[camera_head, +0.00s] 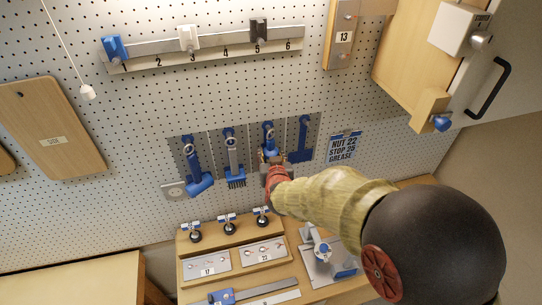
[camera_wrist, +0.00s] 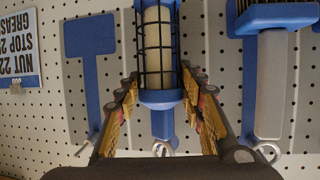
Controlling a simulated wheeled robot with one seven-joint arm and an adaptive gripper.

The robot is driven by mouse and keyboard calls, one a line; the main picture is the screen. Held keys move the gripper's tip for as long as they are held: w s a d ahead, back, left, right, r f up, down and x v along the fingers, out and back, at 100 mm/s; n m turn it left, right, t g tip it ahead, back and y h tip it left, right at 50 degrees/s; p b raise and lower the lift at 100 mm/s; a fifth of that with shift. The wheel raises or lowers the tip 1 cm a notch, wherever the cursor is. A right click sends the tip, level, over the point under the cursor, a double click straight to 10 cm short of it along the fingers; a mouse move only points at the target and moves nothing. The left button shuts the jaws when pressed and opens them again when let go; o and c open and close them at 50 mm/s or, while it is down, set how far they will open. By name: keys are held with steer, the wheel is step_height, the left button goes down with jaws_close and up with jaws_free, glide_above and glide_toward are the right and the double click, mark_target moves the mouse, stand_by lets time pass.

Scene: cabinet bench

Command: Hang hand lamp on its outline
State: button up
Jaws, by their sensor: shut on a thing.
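The hand lamp (camera_wrist: 158,45) has a pale tube in a dark cage and a blue collar. In the wrist view it stands upright in the picture, in front of the pegboard. My gripper (camera_wrist: 163,95) is shut on the lamp near the blue collar, with a finger on each side. A blue strip (camera_wrist: 163,124) shows past the collar, with a metal hook (camera_wrist: 162,148) at its end. In the head view my gripper (camera_head: 272,162) is at the third blue shape (camera_head: 268,133) in the row. I cannot tell whether the lamp touches the board or hangs on the hook.
An empty blue hammer-shaped outline (camera_head: 304,137) lies to the right. A brush (camera_head: 234,160) and another blue tool (camera_head: 193,165) hang to the left. Valves on a wooden stand (camera_head: 228,224) are below. A cabinet with a black handle (camera_head: 488,88) is at upper right.

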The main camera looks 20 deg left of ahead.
steer(key=o, duration=1.5)
steer(key=v, duration=1.2)
steer(key=s+d+f+n+g+b, duration=0.1)
steer(key=s+d+f+g, duration=0.1)
steer(key=s+f+g, duration=0.4)
steer(key=s+d+f+g+b, duration=0.2)
steer(key=s+f, duration=0.2)
steer(key=s, duration=0.4)
steer(key=s+d+m+h+b, duration=0.2)
steer(key=s+d+b, duration=0.2)
steer(key=d+b, duration=0.4)
steer(key=s+d+f+m+t+h+b, duration=0.1)
steer(key=s+d+m+h+b, duration=0.2)
steer(key=d, duration=1.9)
steer(key=s+b, duration=0.2)
steer(key=b, duration=0.3)
steer(key=shift+f+m+b, duration=0.15)
steer(key=shift+m+b, duration=0.15)
steer(key=shift+b, duration=0.05)
